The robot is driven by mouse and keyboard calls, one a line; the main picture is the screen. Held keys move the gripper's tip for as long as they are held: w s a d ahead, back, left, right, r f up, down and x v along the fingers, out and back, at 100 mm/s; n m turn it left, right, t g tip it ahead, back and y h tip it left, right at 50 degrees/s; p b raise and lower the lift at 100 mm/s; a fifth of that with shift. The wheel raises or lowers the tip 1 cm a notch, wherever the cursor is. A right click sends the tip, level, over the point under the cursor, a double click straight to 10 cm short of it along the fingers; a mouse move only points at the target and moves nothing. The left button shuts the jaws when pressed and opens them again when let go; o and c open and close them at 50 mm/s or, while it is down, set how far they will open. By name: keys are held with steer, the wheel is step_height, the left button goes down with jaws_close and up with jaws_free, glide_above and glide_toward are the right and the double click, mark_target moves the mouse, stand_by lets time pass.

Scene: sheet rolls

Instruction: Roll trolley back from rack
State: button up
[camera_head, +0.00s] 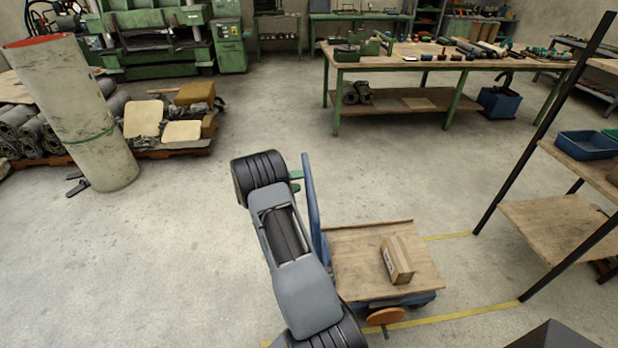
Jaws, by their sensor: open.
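The trolley (350,255) is a low cart with a wooden deck, a blue frame and an orange wheel. It stands on the floor in the lower middle, left of the rack (548,225). Its blue upright handle (312,205) rises at the deck's left side. A cardboard box (397,260) sits on the deck. My arm crosses in front of the handle side. Small green parts of my gripper (296,181) show beside the handle, open; the rest is hidden behind my arm. I cannot tell whether they touch the handle.
Yellow floor lines (455,315) run beside and behind the trolley. A workbench (440,65) with tools stands at the back. A tall upright roll (80,115) and a loaded pallet (175,150) are at the left. The floor between them and the trolley is clear.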

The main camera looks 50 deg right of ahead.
mark_target(309, 179)
steer(key=shift+p+x, duration=0.45)
steer(key=shift+x, duration=2.3)
steer(key=shift+f, duration=0.1)
steer(key=shift+c, duration=0.2)
jaws_close()
steer(key=shift+a, duration=0.1)
